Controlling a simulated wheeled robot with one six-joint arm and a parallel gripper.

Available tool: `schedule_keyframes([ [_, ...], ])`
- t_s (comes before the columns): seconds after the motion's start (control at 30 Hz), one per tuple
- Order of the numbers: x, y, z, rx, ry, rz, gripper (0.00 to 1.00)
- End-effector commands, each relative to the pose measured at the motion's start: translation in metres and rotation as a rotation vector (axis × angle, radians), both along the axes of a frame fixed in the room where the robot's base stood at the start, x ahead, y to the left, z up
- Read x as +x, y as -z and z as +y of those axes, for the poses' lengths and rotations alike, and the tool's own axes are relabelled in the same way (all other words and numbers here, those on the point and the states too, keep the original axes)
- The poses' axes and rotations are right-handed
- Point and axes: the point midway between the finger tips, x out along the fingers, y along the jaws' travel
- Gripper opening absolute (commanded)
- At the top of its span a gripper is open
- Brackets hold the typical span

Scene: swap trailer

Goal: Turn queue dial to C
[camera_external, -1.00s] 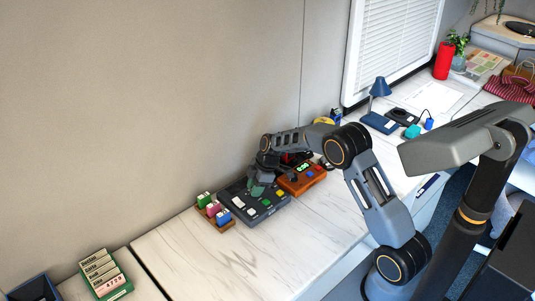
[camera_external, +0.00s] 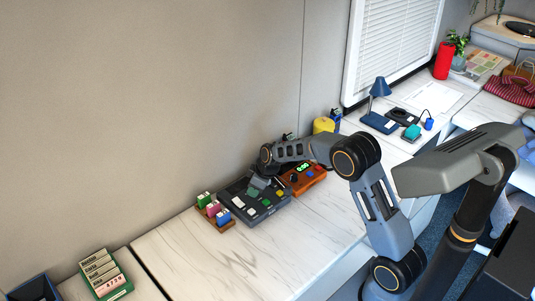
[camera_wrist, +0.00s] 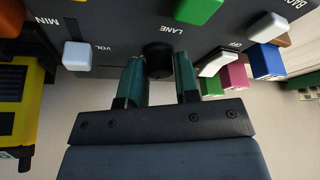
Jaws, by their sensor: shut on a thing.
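The dark grey console (camera_external: 268,207) lies on the white counter against the wall. In the wrist view its panel (camera_wrist: 120,22) shows upside down, with marks that look like MIN, VOL, LANE and OFF. A round black dial (camera_wrist: 158,58) sits beside the LANE mark. My gripper (camera_wrist: 158,68) has one green-tipped finger on each side of this dial and is shut on it. In the external view my gripper (camera_external: 257,186) reaches down onto the console, and the dial is hidden. I cannot read the dial's pointer or a letter C.
A white slider (camera_wrist: 77,55) and a white rocker switch (camera_wrist: 218,60) flank the dial, with a green button (camera_wrist: 197,10) beyond. A tray of coloured blocks (camera_external: 214,213) stands left of the console and an orange box (camera_external: 306,181) right. The counter in front is clear.

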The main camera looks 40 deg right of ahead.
Motion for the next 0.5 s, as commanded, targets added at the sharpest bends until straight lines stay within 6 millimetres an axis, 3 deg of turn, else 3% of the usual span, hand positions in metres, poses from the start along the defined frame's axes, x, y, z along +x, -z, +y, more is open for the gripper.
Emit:
schedule_keyframes([
  [0.5, -0.0005, 0.0000, 0.0025, -0.002, 0.478, 0.000, 0.06],
])
